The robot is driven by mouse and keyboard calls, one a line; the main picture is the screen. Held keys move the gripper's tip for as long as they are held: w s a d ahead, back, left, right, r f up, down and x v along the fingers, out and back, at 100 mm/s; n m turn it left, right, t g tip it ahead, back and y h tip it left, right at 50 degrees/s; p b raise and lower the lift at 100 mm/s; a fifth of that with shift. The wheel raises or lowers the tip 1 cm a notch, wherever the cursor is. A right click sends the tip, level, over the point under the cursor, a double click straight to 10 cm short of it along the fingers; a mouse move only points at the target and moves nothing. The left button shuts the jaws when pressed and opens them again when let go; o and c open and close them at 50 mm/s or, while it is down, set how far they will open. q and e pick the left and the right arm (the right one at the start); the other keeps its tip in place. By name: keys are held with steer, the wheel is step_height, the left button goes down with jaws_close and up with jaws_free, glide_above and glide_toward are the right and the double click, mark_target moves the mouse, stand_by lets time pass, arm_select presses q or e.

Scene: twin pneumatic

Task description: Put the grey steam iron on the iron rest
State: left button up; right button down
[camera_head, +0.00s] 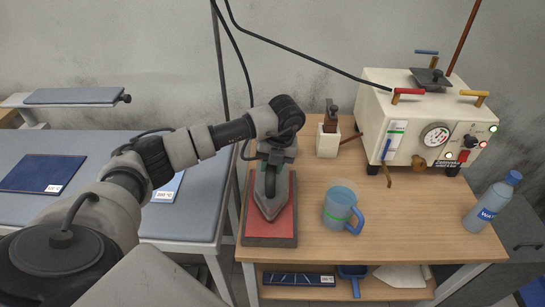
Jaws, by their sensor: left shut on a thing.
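The grey steam iron (268,200) is on or just above the iron rest (284,226), a red pad with a dark edge on the wooden table. Its pointed tip faces the front of the table. I cannot tell whether its sole touches the pad. My left gripper (272,160) reaches down from above at the iron's back end and is shut on it. The wrist hides part of the iron's rear and handle. My right gripper is not in view.
A blue mug (342,208) stands right of the rest. A boiler machine (425,125) with gauge and valves fills the table's back right. A water bottle (492,203) stands at the right edge. A grey ironing board (60,150) lies left. A black hose hangs above.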

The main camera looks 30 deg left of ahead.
mark_target(280, 181)
arm_select(q)
steer(key=shift+w+f, duration=0.15)
steer(key=shift+f, duration=0.6)
steer(key=o, duration=0.5)
steer(key=shift+f, duration=0.25)
steer(key=o, duration=0.5)
steer(key=shift+s+r, duration=0.1)
steer(key=shift+s, duration=0.15)
steer(key=shift+c, duration=0.2)
step_height(280, 181, up, 12)
steer(key=w+d+b, duration=0.1)
steer(key=d+b, duration=0.1)
steer(key=shift+w, duration=0.15)
